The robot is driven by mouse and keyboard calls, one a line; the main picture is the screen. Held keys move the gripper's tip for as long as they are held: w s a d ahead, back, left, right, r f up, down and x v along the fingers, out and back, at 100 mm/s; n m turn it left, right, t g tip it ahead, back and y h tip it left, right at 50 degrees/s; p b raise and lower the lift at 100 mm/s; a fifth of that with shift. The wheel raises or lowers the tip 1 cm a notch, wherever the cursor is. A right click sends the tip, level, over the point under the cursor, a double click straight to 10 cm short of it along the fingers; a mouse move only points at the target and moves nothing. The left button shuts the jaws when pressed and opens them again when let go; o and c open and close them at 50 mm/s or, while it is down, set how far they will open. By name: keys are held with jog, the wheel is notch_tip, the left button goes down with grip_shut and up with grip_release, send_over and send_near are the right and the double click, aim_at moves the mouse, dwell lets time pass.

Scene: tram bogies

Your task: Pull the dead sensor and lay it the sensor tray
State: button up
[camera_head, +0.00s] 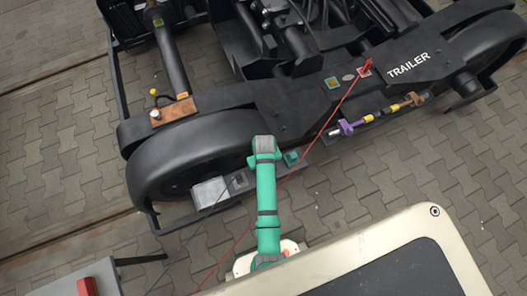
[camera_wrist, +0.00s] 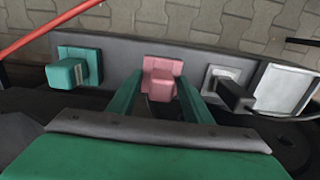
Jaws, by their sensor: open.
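In the wrist view, a pink block-shaped sensor (camera_wrist: 161,78) stands on a dark rail between the fingers of my gripper (camera_wrist: 160,92). The green fingers are apart, one on each side of it; I cannot tell whether they touch it. A teal block (camera_wrist: 68,74) sits on the rail to the left, and a dark block on a light plate (camera_wrist: 234,93) sits to the right. The frames do not clearly show which is the dead sensor. In the head view, my arm hides the fingers and the pink block; the teal block (camera_head: 291,157) shows beside it. I cannot identify the sensor tray with certainty.
A light grey box (camera_head: 209,191) with a thin cable is at the rail's left end. A red line (camera_head: 318,136) crosses close to my arm. The black trailer bogie (camera_head: 190,150) lies beyond. A grey surface with a red block (camera_head: 87,286) is at lower left.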

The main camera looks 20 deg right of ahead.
jog(key=shift+a, duration=0.2)
jog(key=shift+c, duration=0.3)
grip_shut()
jog(key=shift+w, duration=0.1)
jog(key=shift+r, duration=0.15)
